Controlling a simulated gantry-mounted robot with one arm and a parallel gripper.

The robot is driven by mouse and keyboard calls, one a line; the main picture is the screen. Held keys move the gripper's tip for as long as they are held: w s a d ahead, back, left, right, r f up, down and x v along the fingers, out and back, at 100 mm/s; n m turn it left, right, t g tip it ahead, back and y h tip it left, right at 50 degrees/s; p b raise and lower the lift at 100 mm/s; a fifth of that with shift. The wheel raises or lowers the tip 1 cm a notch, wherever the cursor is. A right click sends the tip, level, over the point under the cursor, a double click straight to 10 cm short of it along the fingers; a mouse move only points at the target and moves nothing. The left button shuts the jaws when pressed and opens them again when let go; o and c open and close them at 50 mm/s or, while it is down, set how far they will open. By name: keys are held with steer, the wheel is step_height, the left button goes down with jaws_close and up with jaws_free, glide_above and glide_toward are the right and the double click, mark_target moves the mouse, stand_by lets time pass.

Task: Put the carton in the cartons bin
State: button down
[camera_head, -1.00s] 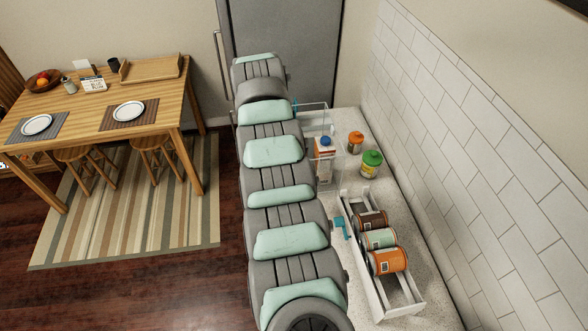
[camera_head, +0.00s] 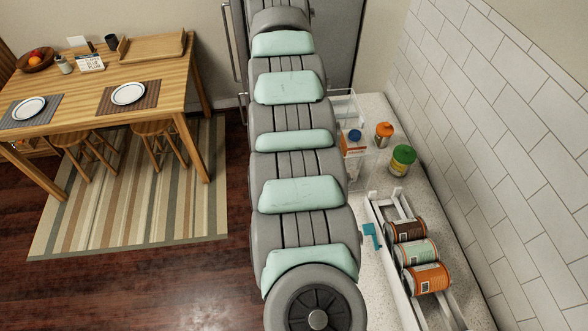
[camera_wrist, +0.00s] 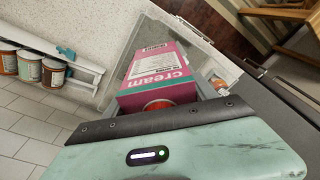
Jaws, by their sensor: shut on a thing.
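A clear-walled bin (camera_wrist: 222,66) lies beyond the carton in the wrist view. In the head view, the clear bin (camera_head: 345,101) stands on the counter, partly behind my arm, with a blue-capped orange and white carton (camera_head: 353,146) in it. My gripper and the pink carton are hidden in the head view.
A white rack (camera_head: 389,262) holds several cans (camera_head: 418,253) on the counter. An orange-lidded jar (camera_head: 383,135) and a green-lidded jar (camera_head: 402,160) stand right of the clear bin. A tiled wall (camera_head: 490,120) bounds the right side. A dining table (camera_head: 160,88) stands left.

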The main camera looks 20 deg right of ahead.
steer(key=f+b, duration=0.7)
steer(key=f, duration=0.2)
steer(key=shift+d+f, duration=0.15)
steer(key=shift+d, duration=0.05)
steer(key=shift+a+f, duration=0.15)
steer(key=shift+f, duration=6.55)
steer(key=shift+f, duration=0.1)
steer(key=shift+c, duration=1.4)
jaws_free()
step_height(320, 180, up, 12)
steer(key=a+p, duration=0.1)
steer(key=shift+s+a, duration=0.15)
steer(key=shift+s, duration=0.2)
